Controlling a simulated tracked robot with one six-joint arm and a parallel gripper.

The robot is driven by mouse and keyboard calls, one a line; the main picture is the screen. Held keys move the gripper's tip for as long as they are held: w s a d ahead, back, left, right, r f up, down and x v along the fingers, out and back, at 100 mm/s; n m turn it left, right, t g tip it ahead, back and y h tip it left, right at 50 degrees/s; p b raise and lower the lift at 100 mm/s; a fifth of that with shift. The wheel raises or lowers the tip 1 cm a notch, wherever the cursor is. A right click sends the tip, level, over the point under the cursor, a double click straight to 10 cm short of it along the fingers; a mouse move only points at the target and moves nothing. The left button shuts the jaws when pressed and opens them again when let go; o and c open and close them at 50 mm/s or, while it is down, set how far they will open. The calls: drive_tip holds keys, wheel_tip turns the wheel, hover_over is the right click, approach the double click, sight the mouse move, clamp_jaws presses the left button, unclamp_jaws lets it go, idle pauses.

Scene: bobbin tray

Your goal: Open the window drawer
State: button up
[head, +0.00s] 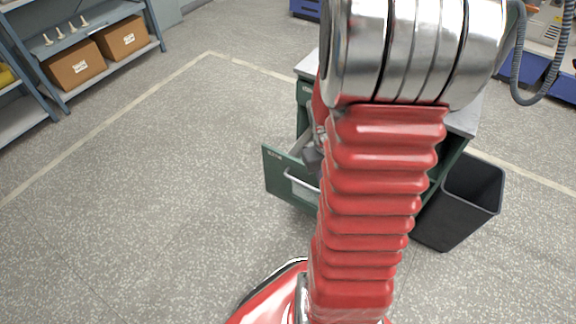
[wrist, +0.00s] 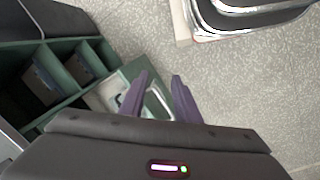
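The green cabinet (head: 303,98) stands mostly hidden behind my arm in the head view. One drawer (head: 278,170) is pulled out to the left, with a pale bar handle (head: 300,183) on its green front. A lighter patch shows behind the handle, partly hidden by my arm. In the wrist view the drawer front (wrist: 135,68) and its handle (wrist: 157,104) lie beyond my gripper (wrist: 160,75). Its two purple fingers are spread apart, with the handle showing between them. I cannot tell whether they touch it. In the head view my gripper (head: 313,156) is only partly visible, by the drawer.
A black bin (head: 462,205) stands right of the cabinet. Shelving with brown boxes (head: 75,66) is at the far left. Open green compartments (wrist: 80,62) show in the wrist view. The floor (head: 150,210) left of the drawer is clear.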

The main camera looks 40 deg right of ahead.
drive_tip(key=s+d+f+n, duration=0.1)
drive_tip(key=s+d+f, duration=0.2)
drive_tip(key=d+f, duration=0.35)
drive_tip(key=s+d+f+n, duration=0.2)
drive_tip(key=d+f, duration=0.1)
drive_tip(key=f, duration=0.7)
wheel_tip(320, 180, down, 20)
drive_tip(key=a+n+t+y, duration=0.1)
drive_tip(key=a+n+t, duration=0.1)
drive_tip(key=n+t, duration=0.5)
drive_tip(key=w+a+r+n+t, duration=0.2)
drive_tip(key=w+r+n+t, duration=0.6)
drive_tip(key=r+t, duration=0.3)
drive_tip(key=shift+w+a+r+n+h, duration=0.25)
drive_tip(key=shift+a+r+n+h, duration=0.05)
drive_tip(key=shift+n, duration=0.5)
drive_tip(key=shift+w, duration=0.1)
